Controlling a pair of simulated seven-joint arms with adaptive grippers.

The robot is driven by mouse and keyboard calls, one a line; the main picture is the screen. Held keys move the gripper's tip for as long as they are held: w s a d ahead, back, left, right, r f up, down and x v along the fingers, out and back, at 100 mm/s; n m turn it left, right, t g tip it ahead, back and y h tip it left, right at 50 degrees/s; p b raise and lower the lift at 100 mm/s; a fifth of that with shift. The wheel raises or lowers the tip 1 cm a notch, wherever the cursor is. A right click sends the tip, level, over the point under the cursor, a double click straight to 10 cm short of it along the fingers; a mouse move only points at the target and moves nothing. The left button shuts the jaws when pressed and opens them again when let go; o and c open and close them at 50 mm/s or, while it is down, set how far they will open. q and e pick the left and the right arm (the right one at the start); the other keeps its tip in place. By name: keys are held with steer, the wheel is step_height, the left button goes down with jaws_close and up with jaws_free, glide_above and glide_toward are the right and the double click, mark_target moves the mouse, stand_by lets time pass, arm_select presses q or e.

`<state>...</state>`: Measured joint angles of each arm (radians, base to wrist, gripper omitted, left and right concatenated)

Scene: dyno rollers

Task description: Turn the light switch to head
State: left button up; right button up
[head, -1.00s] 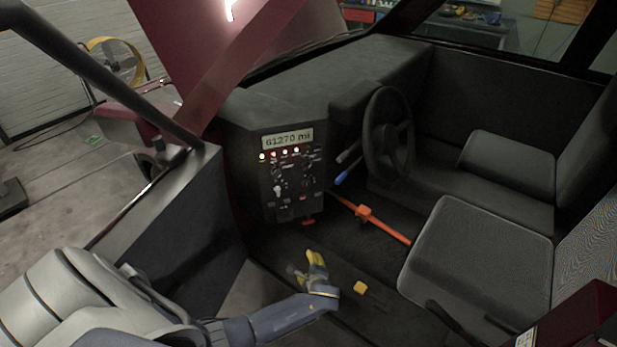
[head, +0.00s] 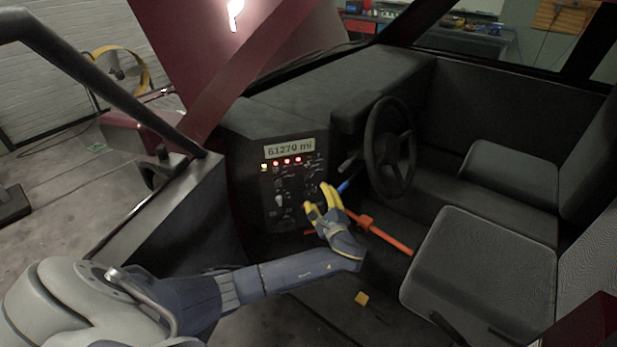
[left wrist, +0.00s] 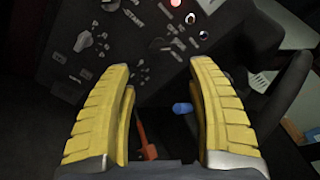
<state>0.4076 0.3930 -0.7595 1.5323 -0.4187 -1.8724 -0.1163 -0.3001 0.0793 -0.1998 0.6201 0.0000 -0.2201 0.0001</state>
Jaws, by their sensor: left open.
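The dark control panel (head: 290,172) faces me below the mileage display. It carries several small knobs and switches, including a pale lever (head: 279,200) at its lower left. In the left wrist view a light grey knob (left wrist: 83,41) sits at the upper left and a dark knob (left wrist: 159,46) lies ahead between the fingers. The labels are too small to tell which one is the light switch. My left gripper (head: 318,198) has yellow fingers, is open and empty, and is in front of the panel's lower right. The fingers also show in the left wrist view (left wrist: 162,68). My right gripper is out of view.
The steering wheel (head: 390,145) stands right of the panel, with a blue-tipped lever (head: 343,187) close to my gripper. An orange bar (head: 385,236) runs below. The dark red door frame and seats (head: 478,268) bound the space.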

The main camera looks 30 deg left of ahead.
mark_target(309, 178)
arm_select(q)
steer(key=x, duration=1.1)
steer(key=shift+w+a, duration=0.25)
steer(key=shift+a, duration=0.05)
jaws_close()
stand_by(0.4)
